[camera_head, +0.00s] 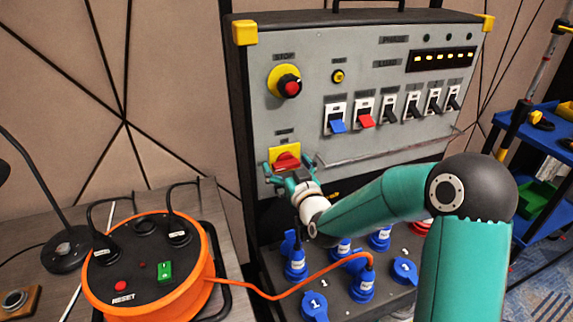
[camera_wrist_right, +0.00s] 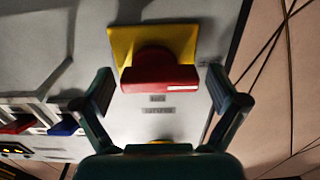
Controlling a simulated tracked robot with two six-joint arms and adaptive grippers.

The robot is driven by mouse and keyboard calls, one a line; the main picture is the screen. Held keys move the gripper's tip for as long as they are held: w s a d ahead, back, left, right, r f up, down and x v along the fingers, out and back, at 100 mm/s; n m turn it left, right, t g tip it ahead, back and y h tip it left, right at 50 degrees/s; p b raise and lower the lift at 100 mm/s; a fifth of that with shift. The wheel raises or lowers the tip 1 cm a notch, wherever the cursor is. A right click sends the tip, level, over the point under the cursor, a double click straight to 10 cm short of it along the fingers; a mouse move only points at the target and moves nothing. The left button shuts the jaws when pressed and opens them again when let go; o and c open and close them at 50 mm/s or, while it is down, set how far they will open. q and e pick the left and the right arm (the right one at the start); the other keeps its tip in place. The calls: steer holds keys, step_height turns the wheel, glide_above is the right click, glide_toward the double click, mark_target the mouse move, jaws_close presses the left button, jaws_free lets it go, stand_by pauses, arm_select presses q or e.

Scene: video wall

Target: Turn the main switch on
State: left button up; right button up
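The main switch is a red rotary knob (camera_head: 286,161) on a yellow square plate (camera_head: 283,153), low on the left of the grey panel. In the right wrist view the red knob (camera_wrist_right: 160,76) sits on its yellow plate (camera_wrist_right: 183,39), centred between my fingers. My right gripper (camera_head: 288,180) is in front of the knob, just below it in the head view. In the wrist view my right gripper (camera_wrist_right: 160,92) is open, one finger on each side of the knob, with clear gaps. My left gripper is not in view.
The panel (camera_head: 310,110) also carries a red stop button (camera_head: 291,87), a blue switch (camera_head: 337,124), a red switch (camera_head: 365,120) and several black ones. Blue plugs (camera_head: 296,264) stand below. An orange cable reel (camera_head: 150,268) is at left; blue shelving (camera_head: 545,130) is at right.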

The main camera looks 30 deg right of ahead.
steer(key=c, duration=1)
steer(key=shift+o, duration=0.2)
steer(key=shift+f+m+b, duration=0.1)
steer(key=shift+m+b, duration=0.2)
steer(key=shift+b, duration=0.35)
steer(key=m+b, duration=0.3)
steer(key=b, duration=0.2)
steer(key=m+b, duration=0.3)
steer(key=b, duration=0.2)
steer(key=shift+d+f, duration=0.15)
steer(key=m+b, duration=0.3)
steer(key=b, duration=0.1)
steer(key=m+b, duration=0.4)
steer(key=b, duration=0.1)
steer(key=shift+s+d, duration=0.1)
steer(key=shift+d, duration=0.1)
steer(key=shift+d+r+m+b, duration=0.1)
steer(key=shift+m+b, duration=0.7)
steer(key=shift+m, duration=0.35)
steer(key=shift+d+r+m+b, duration=0.1)
steer(key=shift+m+b, duration=0.7)
steer(key=shift+m, duration=0.35)
steer(key=o, duration=1.2)
steer(key=shift+c, duration=0.2)
steer(key=shift+a, duration=0.1)
